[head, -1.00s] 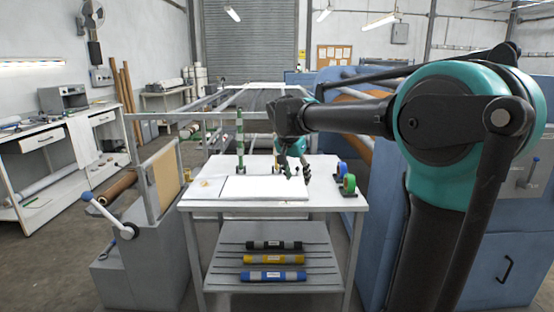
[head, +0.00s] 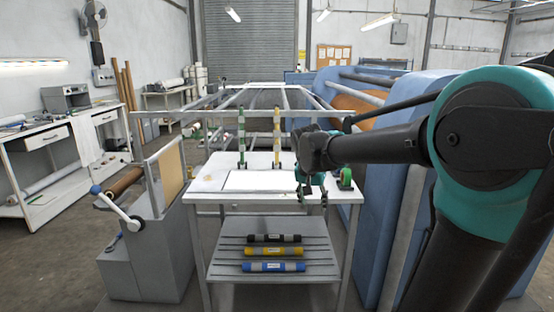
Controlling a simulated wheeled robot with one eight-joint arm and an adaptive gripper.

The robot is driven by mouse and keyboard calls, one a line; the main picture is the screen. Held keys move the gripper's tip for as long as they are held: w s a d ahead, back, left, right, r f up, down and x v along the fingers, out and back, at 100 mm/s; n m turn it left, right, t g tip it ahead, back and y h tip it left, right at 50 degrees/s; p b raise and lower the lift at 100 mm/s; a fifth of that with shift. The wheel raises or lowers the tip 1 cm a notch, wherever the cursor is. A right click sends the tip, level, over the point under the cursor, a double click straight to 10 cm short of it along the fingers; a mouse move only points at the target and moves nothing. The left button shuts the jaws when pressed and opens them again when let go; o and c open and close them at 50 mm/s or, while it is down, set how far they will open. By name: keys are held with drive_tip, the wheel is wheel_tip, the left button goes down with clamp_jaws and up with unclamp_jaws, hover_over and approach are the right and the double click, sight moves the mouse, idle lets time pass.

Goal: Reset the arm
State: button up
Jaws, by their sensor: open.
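My gripper (head: 312,196) hangs pointing down at the front right part of the white table (head: 212,184). Its fingers are apart and nothing shows between them. My arm reaches in from the right side of the head view. A white sheet or board (head: 262,180) lies on the table, to the left of my gripper. A green tape roll (head: 346,178) stands just right of my gripper. Another roll seen beside it earlier is now mostly hidden behind my gripper and arm.
A green post (head: 241,138) and a yellow post (head: 277,137) stand at the table's back. Black (head: 274,238), yellow (head: 273,251) and blue rolls (head: 273,267) lie on the lower shelf (head: 222,256). A blue machine (head: 400,200) stands right; a grey cabinet with a lever (head: 118,210) stands left.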

drive_tip(key=s+d+f+n+y, duration=0.1)
drive_tip(key=s+d+f+n, duration=0.1)
drive_tip(key=s+f, duration=0.7)
drive_tip(key=s+d+f+n, duration=0.2)
drive_tip(key=s+d+f, duration=0.3)
drive_tip(key=s+f, duration=0.4)
drive_tip(key=shift+s+d+f+n+t+y, duration=0.2)
drive_tip(key=shift+s+n+t+y, duration=0.15)
drive_tip(key=shift+s, duration=0.85)
